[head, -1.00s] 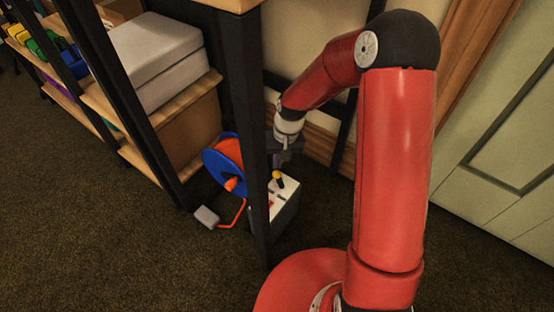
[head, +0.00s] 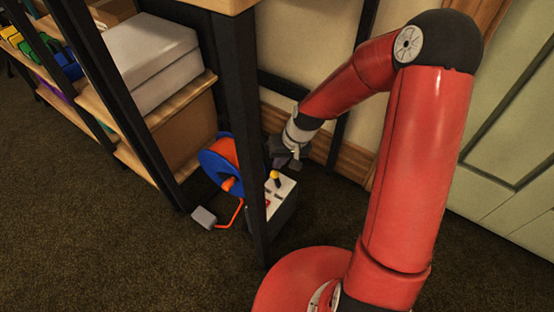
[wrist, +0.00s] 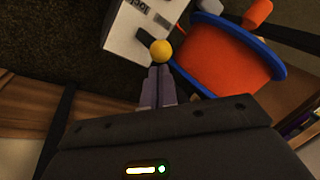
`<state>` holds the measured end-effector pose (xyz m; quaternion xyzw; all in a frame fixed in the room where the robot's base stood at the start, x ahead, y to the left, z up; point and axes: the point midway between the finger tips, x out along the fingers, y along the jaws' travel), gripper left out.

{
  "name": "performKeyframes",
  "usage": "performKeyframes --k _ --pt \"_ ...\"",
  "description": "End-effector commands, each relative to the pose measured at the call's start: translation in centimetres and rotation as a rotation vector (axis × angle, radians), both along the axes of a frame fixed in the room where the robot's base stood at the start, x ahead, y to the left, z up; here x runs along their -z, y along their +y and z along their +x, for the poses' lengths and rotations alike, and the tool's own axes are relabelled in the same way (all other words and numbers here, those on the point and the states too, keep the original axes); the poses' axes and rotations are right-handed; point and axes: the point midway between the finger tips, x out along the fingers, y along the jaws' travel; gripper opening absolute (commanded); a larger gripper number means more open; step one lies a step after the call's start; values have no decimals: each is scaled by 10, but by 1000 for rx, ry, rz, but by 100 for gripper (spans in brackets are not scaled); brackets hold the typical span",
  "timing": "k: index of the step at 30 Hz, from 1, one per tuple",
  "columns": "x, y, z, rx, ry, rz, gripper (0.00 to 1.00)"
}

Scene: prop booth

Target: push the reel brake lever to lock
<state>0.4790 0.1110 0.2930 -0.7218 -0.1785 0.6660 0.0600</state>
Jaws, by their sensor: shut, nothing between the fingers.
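The reel's grey control box (head: 285,200) stands on the carpet behind a black shelf post. Its black brake lever has a yellow knob (head: 274,175), which also shows in the wrist view (wrist: 161,51). The box top in the wrist view (wrist: 125,35) carries a printed "lock" label and a red mark. The blue reel with orange cable (head: 211,165) is beside the box, partly behind the post. My gripper (head: 278,165) is shut and empty. In the wrist view its fingertips (wrist: 160,70) are right at the knob; I cannot tell whether they touch.
A wooden shelf unit with black posts (head: 243,130) stands close at the left of my arm. It bears a white box (head: 145,50). A grey plug block (head: 204,217) lies on the carpet. A wall and skirting board are behind the gripper. The front carpet is clear.

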Motion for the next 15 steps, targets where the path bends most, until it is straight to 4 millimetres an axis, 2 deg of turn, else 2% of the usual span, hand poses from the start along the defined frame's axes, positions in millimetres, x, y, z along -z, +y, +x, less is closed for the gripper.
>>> performKeyframes --k 15 --pt "0 -23 -20 -1 8 2 0"
